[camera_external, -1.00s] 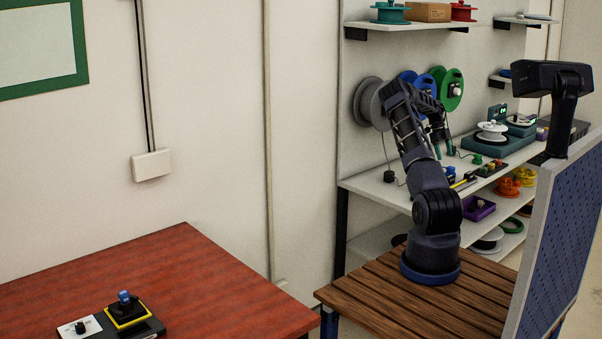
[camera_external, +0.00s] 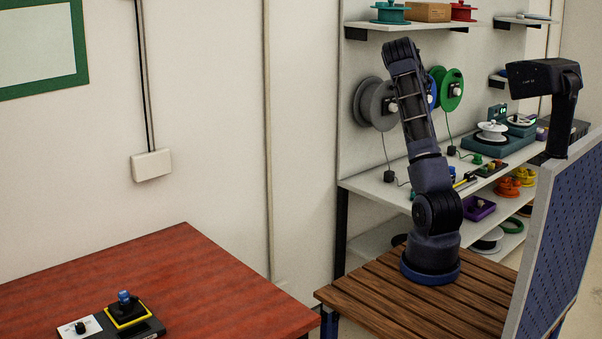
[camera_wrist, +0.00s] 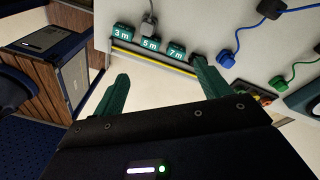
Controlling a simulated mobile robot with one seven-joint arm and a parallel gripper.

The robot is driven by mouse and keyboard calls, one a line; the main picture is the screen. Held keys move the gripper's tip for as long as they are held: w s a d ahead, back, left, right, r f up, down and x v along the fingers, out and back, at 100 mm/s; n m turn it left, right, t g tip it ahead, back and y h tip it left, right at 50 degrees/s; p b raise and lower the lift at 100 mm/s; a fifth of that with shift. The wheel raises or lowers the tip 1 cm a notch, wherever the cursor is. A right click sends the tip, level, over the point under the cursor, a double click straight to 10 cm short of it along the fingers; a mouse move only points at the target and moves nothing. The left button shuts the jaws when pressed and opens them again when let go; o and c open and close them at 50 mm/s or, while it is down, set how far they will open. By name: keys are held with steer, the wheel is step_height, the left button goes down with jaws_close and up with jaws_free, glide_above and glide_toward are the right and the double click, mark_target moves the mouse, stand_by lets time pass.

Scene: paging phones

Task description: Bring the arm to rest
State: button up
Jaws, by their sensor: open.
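My gripper (camera_wrist: 160,88) shows in the wrist view as two green fingers spread well apart, with nothing between them. Beyond the fingers are the white shelf top and a row of green blocks (camera_wrist: 150,43) marked 3 m, 5 m and 7 m. A grey plug-like piece (camera_wrist: 149,24) stands at the 5 m block. In the external view my arm stands raised on the slatted wooden table, its forearm pointing up in front of the wall reels. My gripper is hidden there behind the forearm.
A grey reel (camera_external: 372,104) and a green reel (camera_external: 453,90) hang on the wall near my arm. A blue cable plug (camera_wrist: 227,59) and a green plug (camera_wrist: 277,82) lie on the shelf. A blue pegboard panel (camera_external: 558,235) stands at the right. The red table (camera_external: 180,275) is mostly clear.

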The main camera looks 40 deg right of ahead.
steer(key=s+a+r+n+t, duration=0.1)
steer(key=a+r+n, duration=0.4)
steer(key=a, duration=0.7)
steer(key=s+a+r+n+t, duration=0.15)
steer(key=a+r+n, duration=0.35)
steer(key=a, duration=0.6)
steer(key=s+a+r+n+t, duration=0.15)
steer(key=a+r+n, duration=0.3)
steer(key=a, duration=0.75)
steer(key=s+a+f+n+t, duration=0.1)
steer(key=s+a+n+t, duration=0.1)
steer(key=s+a+n, duration=1.2)
steer(key=s+a, duration=0.6)
steer(key=a, duration=0.3)
steer(key=shift+s+a+f+n, duration=0.15)
steer(key=shift+s+f+n, duration=0.15)
steer(key=shift+s+n, duration=0.05)
